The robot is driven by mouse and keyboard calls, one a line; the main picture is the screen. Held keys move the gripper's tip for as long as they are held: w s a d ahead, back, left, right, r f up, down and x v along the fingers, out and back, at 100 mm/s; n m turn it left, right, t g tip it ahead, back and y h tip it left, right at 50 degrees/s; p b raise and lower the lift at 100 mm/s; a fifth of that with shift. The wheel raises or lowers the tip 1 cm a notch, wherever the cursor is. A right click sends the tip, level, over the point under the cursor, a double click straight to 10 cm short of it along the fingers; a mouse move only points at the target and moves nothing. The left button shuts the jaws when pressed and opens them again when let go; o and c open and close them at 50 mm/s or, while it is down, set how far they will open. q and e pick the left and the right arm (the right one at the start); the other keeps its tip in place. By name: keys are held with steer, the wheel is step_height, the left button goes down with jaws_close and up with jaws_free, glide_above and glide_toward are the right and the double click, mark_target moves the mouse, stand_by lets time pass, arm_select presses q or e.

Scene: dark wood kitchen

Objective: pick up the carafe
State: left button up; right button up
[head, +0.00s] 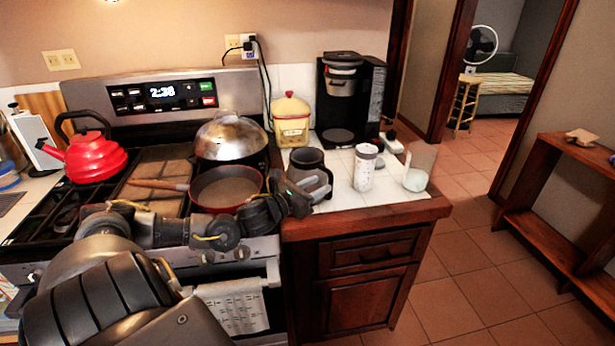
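The dark glass carafe (308,160) stands upright on the white tiled counter, just right of the stove. Its upper part shows; my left gripper hides much of its lower front. My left arm reaches in from the lower left across the stove front. My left gripper (314,192) is at the near side of the carafe, overlapping it in the picture. I cannot tell whether its fingers touch the carafe or how far apart they are. My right gripper is not in view.
A black coffee maker (365,100) and a yellow canister (290,122) stand behind the carafe. A white patterned cup (364,168) and a clear glass container (416,178) stand to its right. A pan (226,188), a domed lid (231,135) and a red kettle (95,157) sit on the stove.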

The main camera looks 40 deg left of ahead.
mark_target(329, 181)
arm_select(q)
steer(key=shift+w, duration=0.25)
steer(key=shift+w, duration=0.1)
steer(key=shift+w+r+p, duration=0.1)
steer(key=shift+w+p, duration=0.2)
steer(key=w, duration=0.1)
steer(key=w+p, duration=0.1)
steer(key=w, duration=0.1)
steer(key=shift+w+d+f, duration=0.2)
steer(key=shift+w+d, duration=0.05)
steer(key=shift+w+f, duration=0.15)
steer(key=shift+w, duration=0.35)
jaws_close()
stand_by(0.4)
